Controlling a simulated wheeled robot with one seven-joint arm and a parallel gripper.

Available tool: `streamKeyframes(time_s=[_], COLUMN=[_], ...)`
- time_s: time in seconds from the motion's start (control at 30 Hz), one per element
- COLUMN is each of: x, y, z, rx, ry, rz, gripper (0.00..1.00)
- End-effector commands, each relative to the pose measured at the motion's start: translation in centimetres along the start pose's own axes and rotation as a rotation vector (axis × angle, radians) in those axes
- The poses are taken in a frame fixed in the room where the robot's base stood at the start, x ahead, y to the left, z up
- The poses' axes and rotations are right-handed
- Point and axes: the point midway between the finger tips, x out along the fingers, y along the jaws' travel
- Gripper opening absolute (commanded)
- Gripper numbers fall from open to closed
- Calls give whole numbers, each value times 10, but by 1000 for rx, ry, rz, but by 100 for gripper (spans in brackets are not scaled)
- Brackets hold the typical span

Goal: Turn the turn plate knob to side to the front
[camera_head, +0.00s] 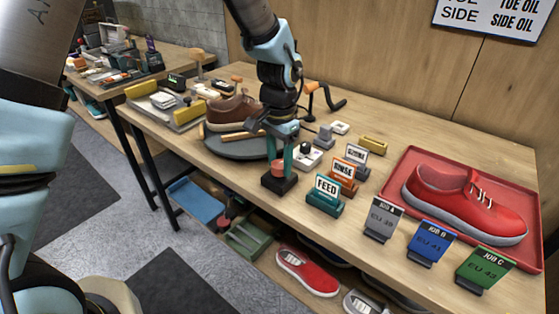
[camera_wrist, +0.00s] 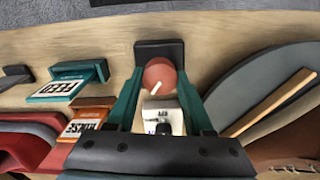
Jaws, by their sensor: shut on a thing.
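The turn plate knob (camera_head: 278,168) is a round red knob on a black block near the table's front edge. In the wrist view the knob (camera_wrist: 159,72) lies between my teal fingers, with a white pointer mark on it. My gripper (camera_head: 279,158) points down and is shut on the knob; the fingers also show in the wrist view (camera_wrist: 159,78). The round grey turn plate (camera_head: 232,151) is left of the knob, with a brown shoe (camera_head: 232,111) and a wooden-handled tool on it. The knob's labels are not readable.
FEED (camera_head: 326,189), RINSE (camera_head: 344,173) and another labelled block stand right of the knob. A red tray (camera_head: 400,160) holds a red sneaker. Job cards (camera_head: 383,217) line the front edge. A white device (camera_head: 307,158) sits close behind the gripper.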

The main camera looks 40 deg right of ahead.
Motion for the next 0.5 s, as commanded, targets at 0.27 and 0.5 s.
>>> streamKeyframes(time_s=[0.27,0.5], x=[-2,-2], y=[0,0], z=[-1,-1], rx=[262,490], ry=[3,2], rz=[0,0], gripper=[0,0])
